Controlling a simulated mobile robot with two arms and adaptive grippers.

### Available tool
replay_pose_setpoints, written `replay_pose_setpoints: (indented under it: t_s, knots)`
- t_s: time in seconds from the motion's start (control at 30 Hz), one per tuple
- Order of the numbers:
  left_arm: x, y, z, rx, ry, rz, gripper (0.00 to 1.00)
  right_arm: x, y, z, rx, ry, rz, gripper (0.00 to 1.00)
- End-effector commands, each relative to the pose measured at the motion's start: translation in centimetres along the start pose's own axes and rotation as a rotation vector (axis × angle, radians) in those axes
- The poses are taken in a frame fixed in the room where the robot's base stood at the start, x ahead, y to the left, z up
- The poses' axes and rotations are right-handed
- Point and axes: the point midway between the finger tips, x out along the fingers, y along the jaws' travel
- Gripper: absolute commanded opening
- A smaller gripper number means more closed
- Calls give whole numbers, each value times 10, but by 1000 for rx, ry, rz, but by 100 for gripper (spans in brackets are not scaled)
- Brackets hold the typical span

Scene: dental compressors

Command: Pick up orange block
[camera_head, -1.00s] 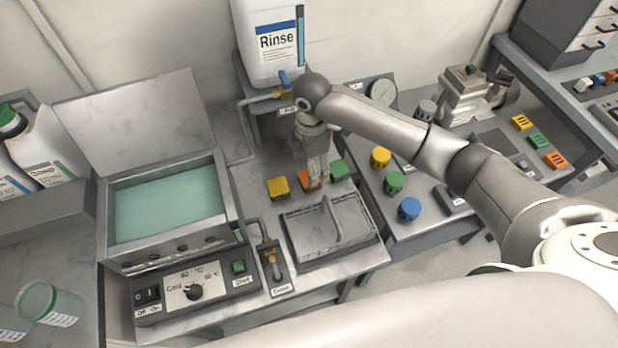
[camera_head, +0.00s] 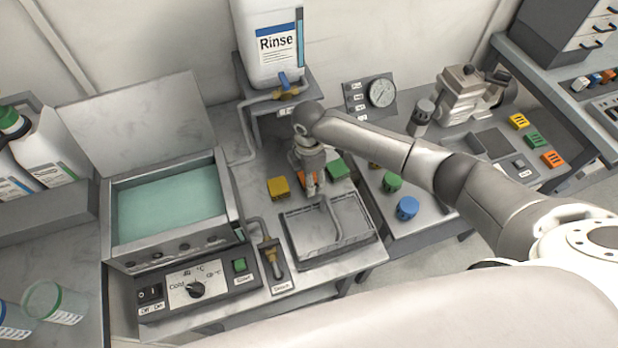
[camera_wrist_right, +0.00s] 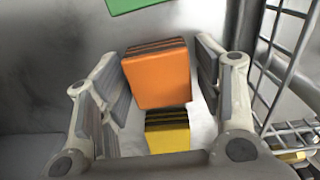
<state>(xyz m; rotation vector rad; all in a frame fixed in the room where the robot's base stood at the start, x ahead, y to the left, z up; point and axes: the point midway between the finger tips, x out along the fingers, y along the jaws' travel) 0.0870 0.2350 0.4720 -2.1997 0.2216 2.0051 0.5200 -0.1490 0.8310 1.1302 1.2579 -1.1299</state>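The orange block (camera_wrist_right: 158,78) stands between the two fingers of my right gripper (camera_wrist_right: 155,88) in the right wrist view. The fingers are spread on either side of it, and a narrow gap shows on the right. In the head view, my right gripper (camera_head: 312,185) is down at the bench top, pointing downward, and mostly hides the orange block (camera_head: 309,182). A yellow block (camera_head: 279,187) is to its left and a green block (camera_head: 338,169) to its right. My left gripper is not in view.
A wire basket tray (camera_head: 328,228) lies just in front of the blocks. An open teal-filled bath (camera_head: 170,200) is at the left. The Rinse container (camera_head: 275,45) stands behind. Green and blue knobs (camera_head: 407,208) sit on the right bench.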

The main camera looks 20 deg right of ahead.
Motion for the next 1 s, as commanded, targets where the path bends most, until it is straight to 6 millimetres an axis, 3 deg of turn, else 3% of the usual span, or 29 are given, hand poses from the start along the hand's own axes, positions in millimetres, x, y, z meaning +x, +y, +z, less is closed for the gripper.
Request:
replay_pose_setpoints:
  t_s: [0.03,0.3,0.67,0.87,1.0]
  knots:
    - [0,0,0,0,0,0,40,0,0,0,0,0,0,49]
    - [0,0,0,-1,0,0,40,-1,0,0,0,0,1,16]
    - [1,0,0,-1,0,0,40,-7,1,0,1,0,2,16]
    - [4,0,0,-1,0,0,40,-35,1,-1,-2,1,5,16]
    - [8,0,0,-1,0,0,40,-58,-14,-20,-6,4,5,16]
